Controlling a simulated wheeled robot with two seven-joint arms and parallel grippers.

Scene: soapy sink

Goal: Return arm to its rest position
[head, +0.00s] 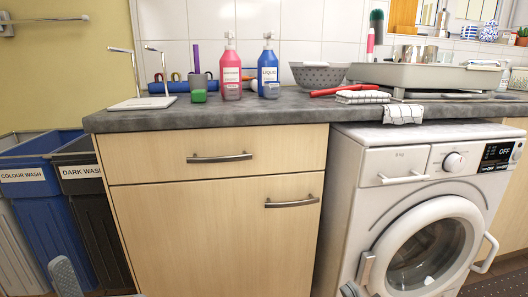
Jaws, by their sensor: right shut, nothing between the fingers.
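My right gripper (359,277) shows only in part at the bottom edge, in front of the left side of the washing machine (353,215). It is shut and holds nothing that I can see. A grey part (64,276) at the bottom left, in front of the laundry bins, looks like part of my left gripper; its fingers cannot be made out. Both arms are otherwise out of the picture, low and below the worktop.
The grey worktop (240,113) carries a pink bottle (231,80), a blue bottle (268,80), a colander (318,76) and folded cloths (362,97). Cabinet handles (291,202) stick out. The washer door (428,250) looks closed. Blue and dark bins (50,205) stand left.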

